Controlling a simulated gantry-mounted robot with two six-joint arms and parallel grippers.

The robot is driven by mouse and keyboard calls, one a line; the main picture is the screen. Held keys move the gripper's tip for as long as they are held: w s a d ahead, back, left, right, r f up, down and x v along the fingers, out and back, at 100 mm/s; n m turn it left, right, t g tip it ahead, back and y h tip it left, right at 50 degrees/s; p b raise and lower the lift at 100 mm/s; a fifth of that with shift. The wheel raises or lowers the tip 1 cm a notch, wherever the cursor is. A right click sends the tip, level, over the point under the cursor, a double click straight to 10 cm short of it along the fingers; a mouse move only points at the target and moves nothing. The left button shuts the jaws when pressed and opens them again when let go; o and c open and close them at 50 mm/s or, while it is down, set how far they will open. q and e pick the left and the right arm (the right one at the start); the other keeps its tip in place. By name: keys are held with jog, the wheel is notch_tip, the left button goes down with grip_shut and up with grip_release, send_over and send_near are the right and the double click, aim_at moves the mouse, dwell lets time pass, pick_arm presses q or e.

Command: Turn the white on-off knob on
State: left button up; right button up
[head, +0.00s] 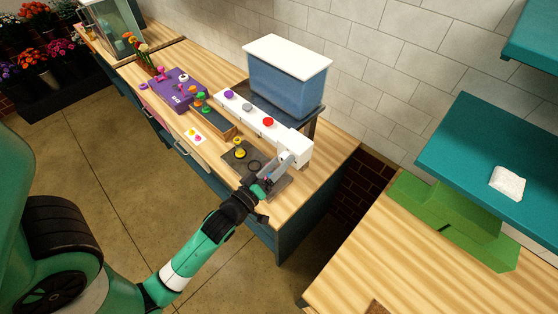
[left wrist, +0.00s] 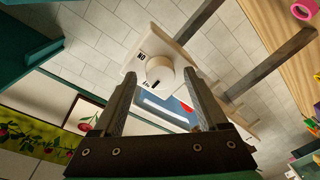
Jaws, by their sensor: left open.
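The white on-off knob (left wrist: 160,72) is round and sits on a white panel (left wrist: 152,45) in the left wrist view. A label that looks like "ON", upside down, is beside it, and a small dark mark shows near its lower edge. My left gripper (left wrist: 161,78) is open, with one finger on each side of the knob; I cannot tell whether they touch it. In the head view my left gripper (head: 278,173) is at the near end of the white unit (head: 295,146), and the knob is hidden. My right gripper is not in view.
A blue bin with a white lid (head: 288,80) stands behind the white unit. A green holder (head: 455,222) is at right.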

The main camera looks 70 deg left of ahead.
pick_arm(q)
grip_shut()
dwell(0.3)
